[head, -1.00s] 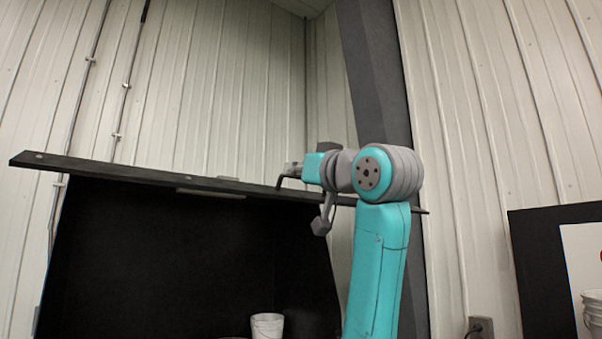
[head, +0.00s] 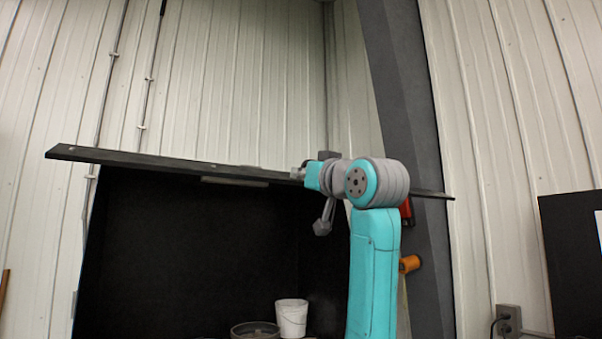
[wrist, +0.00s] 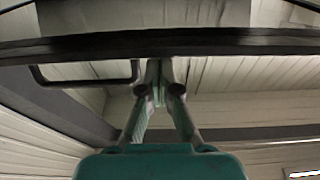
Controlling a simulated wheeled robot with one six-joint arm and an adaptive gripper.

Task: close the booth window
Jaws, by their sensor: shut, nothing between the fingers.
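The booth window (head: 130,158) is a dark panel seen nearly edge-on, raised and sticking out above the dark booth opening (head: 190,240). My gripper (head: 298,173) is at the panel's edge, right of its middle. In the wrist view, the window's dark edge (wrist: 240,43) runs across the top, and a black bar handle (wrist: 85,82) hangs just left of my fingers. My gripper (wrist: 160,75) is shut with nothing in it, its tips close to the dark edge and beside the handle. I cannot tell whether they touch it.
A white bucket (head: 292,318) and a dark round pot (head: 255,331) stand low in the booth. A grey steel column (head: 405,130) rises behind my arm, with an orange object (head: 410,263) near it. A black-framed board (head: 572,265) stands at the right. The air before the booth looks clear.

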